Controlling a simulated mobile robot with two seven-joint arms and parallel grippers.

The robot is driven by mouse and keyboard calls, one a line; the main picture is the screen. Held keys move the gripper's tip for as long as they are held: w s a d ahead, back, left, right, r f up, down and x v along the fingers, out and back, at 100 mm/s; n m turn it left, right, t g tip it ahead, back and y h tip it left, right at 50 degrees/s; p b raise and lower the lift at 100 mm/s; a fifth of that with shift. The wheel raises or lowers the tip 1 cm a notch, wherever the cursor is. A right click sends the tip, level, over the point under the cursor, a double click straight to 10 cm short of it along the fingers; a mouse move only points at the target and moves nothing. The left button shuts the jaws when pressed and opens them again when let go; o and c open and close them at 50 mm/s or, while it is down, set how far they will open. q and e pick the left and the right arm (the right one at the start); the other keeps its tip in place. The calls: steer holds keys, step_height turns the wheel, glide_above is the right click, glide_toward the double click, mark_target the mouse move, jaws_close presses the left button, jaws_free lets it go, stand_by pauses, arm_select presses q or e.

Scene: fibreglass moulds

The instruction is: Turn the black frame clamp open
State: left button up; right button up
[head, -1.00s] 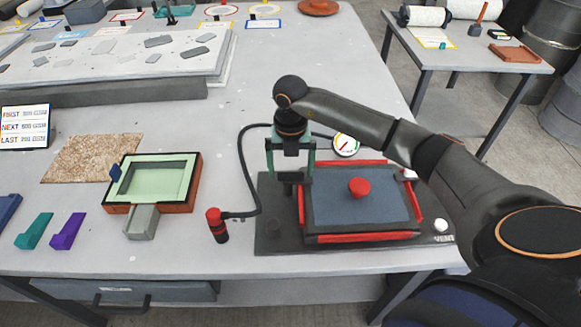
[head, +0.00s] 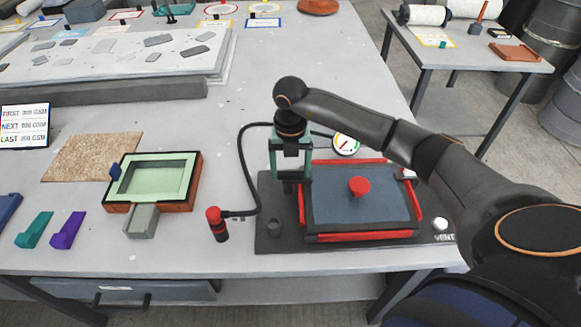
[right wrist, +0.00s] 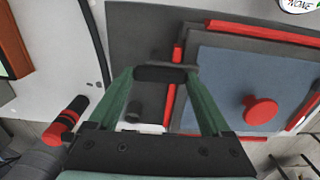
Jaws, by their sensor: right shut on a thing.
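The black frame clamp (right wrist: 165,74) shows in the right wrist view as a short dark bar between my right gripper's fingertips. In the head view the clamp (head: 289,187) is a small dark piece at the left edge of the red frame (head: 302,207), partly hidden by the fingers. My right gripper (head: 291,177) points down with its green fingers shut on the clamp. The red frame surrounds a blue-grey sheet (head: 335,210) with a red knob (head: 359,187), on a dark base plate (head: 268,243). My left gripper is not in view.
A red-and-black handle (head: 217,226) with a black hose (head: 243,170) stands left of the base. A round gauge (head: 346,143) is behind the frame. A green-lined mould (head: 153,180) lies further left. The table's front edge is close below the base.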

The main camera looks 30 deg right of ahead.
steer(key=shift+n, duration=0.3)
steer(key=n+b, duration=0.2)
steer(key=n, duration=0.1)
steer(key=shift+w+d+n, duration=0.1)
steer(key=shift+w+n, duration=0.1)
steer(key=shift+n, duration=0.1)
steer(key=n+b, duration=0.2)
steer(key=n, duration=0.3)
steer(key=shift+w, duration=0.2)
steer(key=n+b, duration=0.1)
steer(key=n, duration=0.3)
steer(key=shift+w+n+b, duration=0.1)
steer(key=shift+n+b, duration=0.3)
steer(key=shift+a+r+n+b, duration=0.15)
steer(key=shift+n+b, duration=0.35)
steer(key=shift+n, duration=1.4)
steer(key=o, duration=1.2)
steer(key=shift+c, duration=0.2)
